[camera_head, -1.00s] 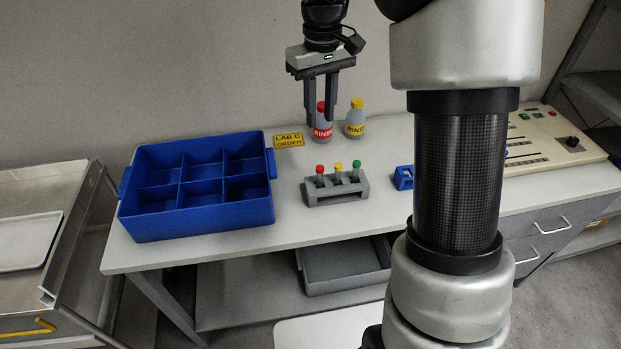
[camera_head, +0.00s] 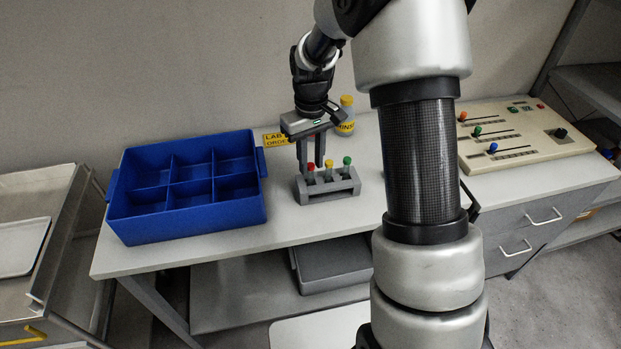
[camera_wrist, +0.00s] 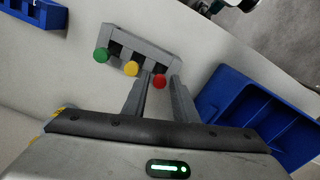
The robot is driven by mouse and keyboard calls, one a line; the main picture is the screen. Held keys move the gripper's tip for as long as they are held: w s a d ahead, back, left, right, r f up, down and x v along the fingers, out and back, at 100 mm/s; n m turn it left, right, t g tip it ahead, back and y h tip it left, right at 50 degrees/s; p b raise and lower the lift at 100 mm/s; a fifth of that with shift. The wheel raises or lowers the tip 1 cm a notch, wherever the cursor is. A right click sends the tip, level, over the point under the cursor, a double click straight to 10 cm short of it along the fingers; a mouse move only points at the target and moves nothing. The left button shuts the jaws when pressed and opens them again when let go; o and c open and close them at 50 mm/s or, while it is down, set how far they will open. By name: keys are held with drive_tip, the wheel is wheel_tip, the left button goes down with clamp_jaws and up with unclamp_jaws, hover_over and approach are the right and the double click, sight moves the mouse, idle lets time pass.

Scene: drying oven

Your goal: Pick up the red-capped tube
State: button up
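The red-capped tube (camera_head: 310,168) stands in the left slot of a grey rack (camera_head: 330,190) on the table, beside a yellow-capped tube (camera_head: 328,166) and a green-capped tube (camera_head: 347,162). My gripper (camera_head: 310,166) is at the rack's left end, just behind the red cap. In the wrist view my gripper (camera_wrist: 158,82) is open, and the red cap (camera_wrist: 159,81) shows between its finger tips. I cannot tell whether a finger touches the tube. The tube's lower part is hidden in the rack.
A blue six-compartment bin (camera_head: 188,218) stands left of the rack. A yellow-capped rinse bottle (camera_head: 346,125) is behind, near a yellow sign (camera_head: 273,140). A control panel (camera_head: 525,135) is at right. Bare tabletop lies in front of the rack.

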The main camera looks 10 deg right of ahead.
sight(311, 180)
wheel_tip(311, 180, down, 2)
drive_tip(key=shift+f, duration=0.15)
clamp_jaws()
